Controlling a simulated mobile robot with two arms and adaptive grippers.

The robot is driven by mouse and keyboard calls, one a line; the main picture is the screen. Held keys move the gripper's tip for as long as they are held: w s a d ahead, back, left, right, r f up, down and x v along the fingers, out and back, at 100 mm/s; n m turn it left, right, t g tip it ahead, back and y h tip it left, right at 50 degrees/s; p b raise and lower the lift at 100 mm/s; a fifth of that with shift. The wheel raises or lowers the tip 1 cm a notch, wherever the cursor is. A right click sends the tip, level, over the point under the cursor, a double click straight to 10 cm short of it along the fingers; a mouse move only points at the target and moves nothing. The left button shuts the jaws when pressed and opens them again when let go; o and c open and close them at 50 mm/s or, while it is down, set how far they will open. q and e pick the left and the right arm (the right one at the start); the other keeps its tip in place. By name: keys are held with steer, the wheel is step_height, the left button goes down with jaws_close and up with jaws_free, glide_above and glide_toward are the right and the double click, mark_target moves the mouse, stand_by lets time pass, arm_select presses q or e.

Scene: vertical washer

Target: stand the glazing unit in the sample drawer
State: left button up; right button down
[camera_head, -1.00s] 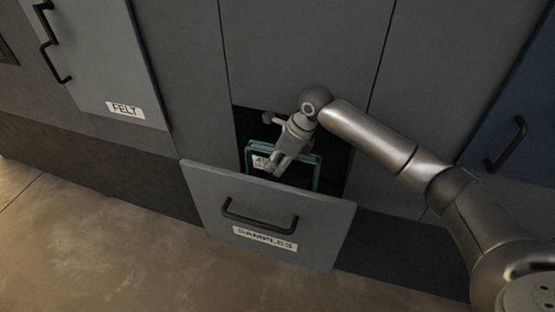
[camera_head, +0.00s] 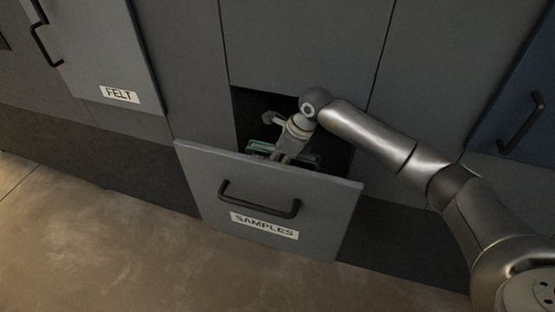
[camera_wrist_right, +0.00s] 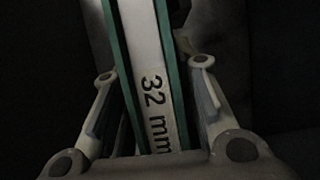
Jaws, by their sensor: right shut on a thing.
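The glazing unit (camera_head: 262,147) has a teal-green edge and a pale label. In the head view it is inside the open sample drawer (camera_head: 268,189), mostly hidden behind the drawer front. My right gripper (camera_head: 287,153) reaches into the drawer from the right, shut on the glazing unit. In the right wrist view the gripper's fingers (camera_wrist_right: 155,105) flank the glazing unit (camera_wrist_right: 150,60), whose label reads "32 mm". Its lower edge and the drawer floor are hidden, so I cannot tell whether it touches the floor. My left gripper is not in view.
The drawer front bears a black handle (camera_head: 259,200) and the label "SAMPLES". A panel marked "FELT" (camera_head: 119,95) stands at the upper left, and a blue front with a handle (camera_head: 522,127) is at the right. Bare floor (camera_head: 90,240) lies at the lower left.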

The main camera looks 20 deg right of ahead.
steer(key=shift+w+r, duration=0.1)
steer(key=shift+r, duration=0.1)
steer(key=c, duration=1.1)
jaws_free()
steer(key=shift+o, duration=0.2)
steer(key=v, duration=1.2)
